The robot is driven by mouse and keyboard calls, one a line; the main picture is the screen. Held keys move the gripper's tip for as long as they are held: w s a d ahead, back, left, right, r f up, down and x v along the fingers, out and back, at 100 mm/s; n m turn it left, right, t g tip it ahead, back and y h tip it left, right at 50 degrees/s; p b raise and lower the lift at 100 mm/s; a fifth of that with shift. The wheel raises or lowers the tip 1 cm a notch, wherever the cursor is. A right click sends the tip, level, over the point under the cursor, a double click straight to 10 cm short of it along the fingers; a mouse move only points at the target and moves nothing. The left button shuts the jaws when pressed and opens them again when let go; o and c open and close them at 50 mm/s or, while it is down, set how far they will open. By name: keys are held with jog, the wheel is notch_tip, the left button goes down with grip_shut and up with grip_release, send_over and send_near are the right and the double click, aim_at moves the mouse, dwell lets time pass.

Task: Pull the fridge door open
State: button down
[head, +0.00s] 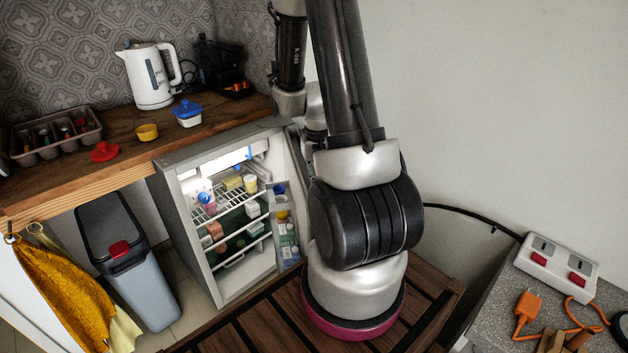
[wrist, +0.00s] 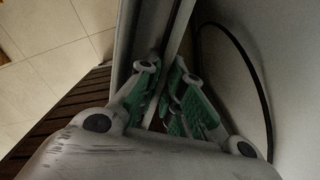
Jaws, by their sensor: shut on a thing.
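The small grey fridge (head: 187,225) stands under the wooden counter in the head view, and its lit inside is open to view. Its door (head: 297,165) is swung out to the right, with bottles in the inner door racks. My arm hides part of the door and its outer side. In the wrist view, the grey door (wrist: 150,38) rises between the fingers. My gripper (wrist: 168,78) has its green-padded fingers on either side of a narrow upright part of the door and is shut on it. Whether this is a handle or the edge is unclear. My gripper is hidden in the head view.
A grey bin (head: 140,275) with a red latch stands left of the fridge. A kettle (head: 152,78) and a cutlery tray (head: 55,136) are on the counter. A dark cable (wrist: 250,70) curves along the wall at right. A slatted wooden platform (head: 245,330) lies in front.

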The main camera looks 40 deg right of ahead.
jog(key=c, duration=1.6)
grip_release()
jog(key=shift+o, duration=0.2)
notch_tip(320, 180, up, 12)
